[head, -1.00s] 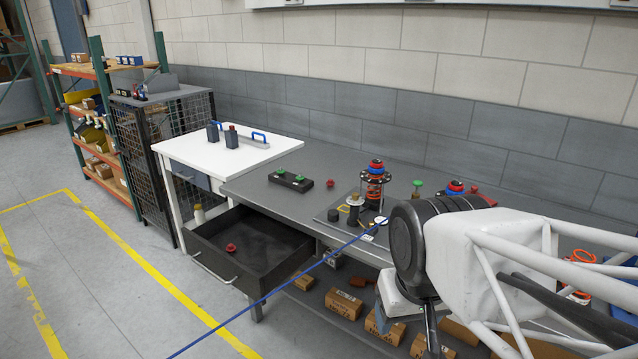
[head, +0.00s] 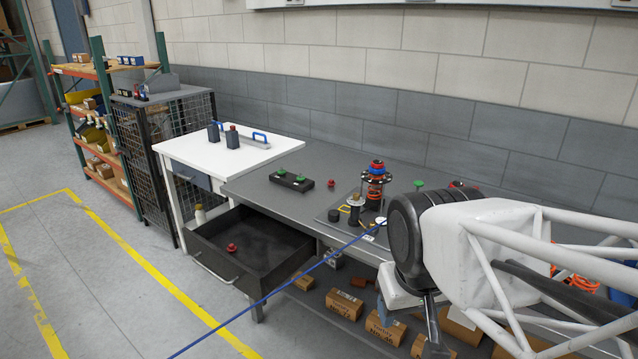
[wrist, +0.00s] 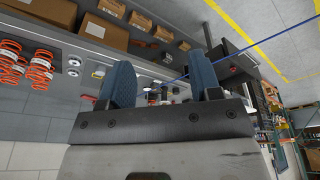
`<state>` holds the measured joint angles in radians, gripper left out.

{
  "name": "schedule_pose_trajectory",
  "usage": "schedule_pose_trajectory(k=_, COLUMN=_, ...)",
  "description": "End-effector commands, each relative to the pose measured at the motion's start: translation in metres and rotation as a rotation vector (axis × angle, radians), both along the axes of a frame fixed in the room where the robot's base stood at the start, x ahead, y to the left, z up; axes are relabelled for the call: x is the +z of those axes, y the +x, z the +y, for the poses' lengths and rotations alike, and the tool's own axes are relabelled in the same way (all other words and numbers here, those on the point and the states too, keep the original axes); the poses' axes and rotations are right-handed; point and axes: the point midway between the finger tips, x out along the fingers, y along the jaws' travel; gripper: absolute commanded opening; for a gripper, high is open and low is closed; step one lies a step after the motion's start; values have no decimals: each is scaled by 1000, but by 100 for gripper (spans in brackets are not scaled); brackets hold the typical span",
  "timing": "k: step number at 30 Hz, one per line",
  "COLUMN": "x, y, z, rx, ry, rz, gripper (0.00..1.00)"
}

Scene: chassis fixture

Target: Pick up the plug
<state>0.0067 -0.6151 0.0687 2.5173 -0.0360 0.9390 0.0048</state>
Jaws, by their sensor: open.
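No single object is clearly the plug. A small red knob-shaped piece (head: 231,247) lies in the open dark drawer (head: 205,262), and another red piece (head: 331,183) sits on the grey bench. Two green-topped pieces (head: 301,178) stand in a black block on the bench. My gripper (wrist: 165,80) shows in the wrist view with its two blue-grey fingers apart and nothing between them. In the head view my arm is at the right, over the bench's front edge, well away from the drawer and the red pieces.
A red spring assembly (head: 375,185) stands on the bench close to my arm. Several cardboard boxes (head: 342,304) lie below the bench. The white tabletop (head: 200,154) holds two dark bottles and a blue-handled bar.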

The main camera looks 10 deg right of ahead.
Motion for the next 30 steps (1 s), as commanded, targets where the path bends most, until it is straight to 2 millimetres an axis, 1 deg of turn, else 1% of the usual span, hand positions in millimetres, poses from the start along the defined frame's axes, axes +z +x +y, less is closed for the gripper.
schedule_pose_trajectory(k=5, x=8, y=26, z=-7, rx=57, ry=-60, rz=8, gripper=58)
schedule_pose_trajectory(k=8, x=13, y=46, z=-13, rx=104, ry=-108, rz=14, gripper=58)
schedule_pose_trajectory(k=17, x=29, y=116, z=-30, rx=263, ry=-267, rz=37, gripper=58)
schedule_pose_trajectory(k=21, x=35, y=151, z=-37, rx=339, ry=-340, rz=50, gripper=58)
schedule_pose_trajectory(k=26, x=39, y=191, z=-44, rx=426, ry=-423, rz=69, gripper=58)
schedule_pose_trajectory(k=30, x=41, y=227, z=-50, rx=505, ry=-494, rz=85, gripper=58)
